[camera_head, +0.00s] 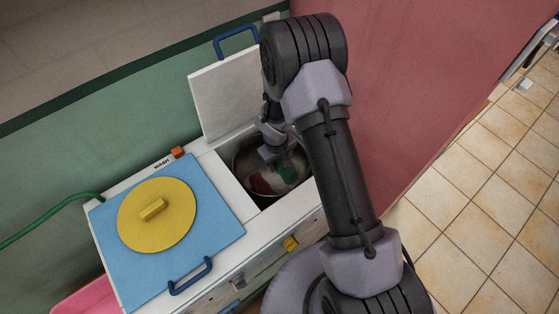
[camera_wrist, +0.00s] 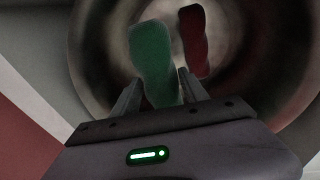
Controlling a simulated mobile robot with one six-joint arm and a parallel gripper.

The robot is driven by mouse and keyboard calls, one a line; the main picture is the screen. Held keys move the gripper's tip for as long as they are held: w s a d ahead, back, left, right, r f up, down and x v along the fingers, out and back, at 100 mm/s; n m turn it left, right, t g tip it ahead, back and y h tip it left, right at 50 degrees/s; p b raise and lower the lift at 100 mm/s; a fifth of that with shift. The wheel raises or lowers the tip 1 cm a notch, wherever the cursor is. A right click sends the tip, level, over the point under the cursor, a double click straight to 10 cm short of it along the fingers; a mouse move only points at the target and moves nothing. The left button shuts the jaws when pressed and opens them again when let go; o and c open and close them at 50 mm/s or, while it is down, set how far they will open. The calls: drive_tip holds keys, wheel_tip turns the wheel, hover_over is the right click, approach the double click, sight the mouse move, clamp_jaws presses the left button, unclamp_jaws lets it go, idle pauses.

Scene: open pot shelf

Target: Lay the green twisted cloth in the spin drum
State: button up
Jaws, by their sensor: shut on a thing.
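The green twisted cloth (camera_wrist: 152,58) is between the fingers of my gripper (camera_wrist: 158,92) in the wrist view, and the gripper is shut on it. In the head view the green cloth (camera_head: 289,173) shows inside the round metal spin drum (camera_head: 240,160), under my gripper (camera_head: 280,160). A dark red cloth (camera_wrist: 193,40) lies in the drum beside the green one, to its right in the wrist view. The drum wall (camera_wrist: 100,40) surrounds both cloths. I cannot tell whether the green cloth touches the drum floor.
The drum's white lid (camera_head: 225,95) stands open behind it, with a blue handle (camera_head: 236,42). To the left a blue panel (camera_head: 215,225) with a yellow round lid (camera_head: 157,214) covers the wash side. A green hose (camera_head: 50,222) runs off left. A red wall (camera_head: 420,90) stands behind my arm.

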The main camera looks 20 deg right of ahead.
wheel_tip(320, 180, down, 9)
drive_tip(key=b, duration=0.7)
drive_tip(key=shift+f+b, duration=0.1)
drive_tip(key=shift+b, duration=0.3)
drive_tip(key=shift+f, duration=1.35)
drive_tip(key=o, duration=1.7)
drive_tip(key=shift+c, duration=0.2)
